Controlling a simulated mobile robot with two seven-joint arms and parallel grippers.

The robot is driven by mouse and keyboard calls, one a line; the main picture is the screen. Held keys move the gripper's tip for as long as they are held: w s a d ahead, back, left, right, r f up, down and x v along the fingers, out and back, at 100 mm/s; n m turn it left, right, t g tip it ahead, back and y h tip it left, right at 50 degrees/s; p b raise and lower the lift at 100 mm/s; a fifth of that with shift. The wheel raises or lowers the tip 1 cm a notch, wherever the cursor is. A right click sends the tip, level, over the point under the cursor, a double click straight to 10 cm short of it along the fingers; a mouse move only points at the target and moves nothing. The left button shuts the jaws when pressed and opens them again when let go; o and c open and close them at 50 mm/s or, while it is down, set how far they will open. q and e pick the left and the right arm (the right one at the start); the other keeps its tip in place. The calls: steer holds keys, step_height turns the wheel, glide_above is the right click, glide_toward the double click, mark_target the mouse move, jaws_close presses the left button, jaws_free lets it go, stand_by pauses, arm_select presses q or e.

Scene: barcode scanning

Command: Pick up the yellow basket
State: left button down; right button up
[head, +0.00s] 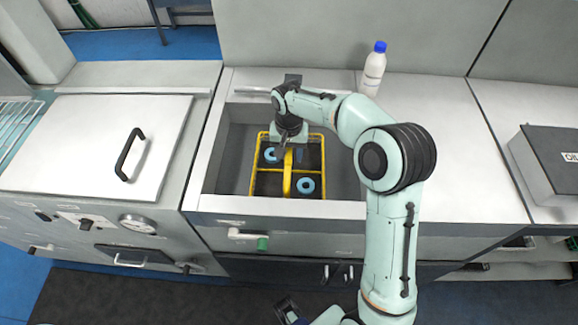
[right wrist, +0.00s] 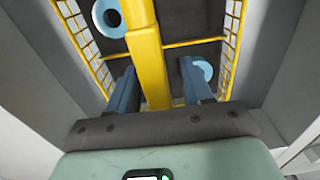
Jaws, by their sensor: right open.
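The yellow basket (head: 287,190) stands in the grey sunken basin in the middle of the counter. It has wire mesh sides, a broad yellow handle bar across its middle, and blue rings (head: 305,185) in its compartments. My right gripper (head: 290,152) points down over the far part of the basket. In the right wrist view, its two blue fingers (right wrist: 160,78) are apart, one on each side of the yellow handle bar (right wrist: 146,50). I see gaps between the fingers and the bar. My left gripper (head: 288,312) shows only partly at the bottom edge.
The basin walls (head: 345,170) stand close around the basket. A white bottle with a blue cap (head: 373,70) stands on the counter behind my right arm. A lid with a black handle (head: 127,155) is at left, a grey box (head: 550,160) at right.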

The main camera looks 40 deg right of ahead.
jaws_close()
steer(key=shift+r, duration=0.1)
stand_by(1.2)
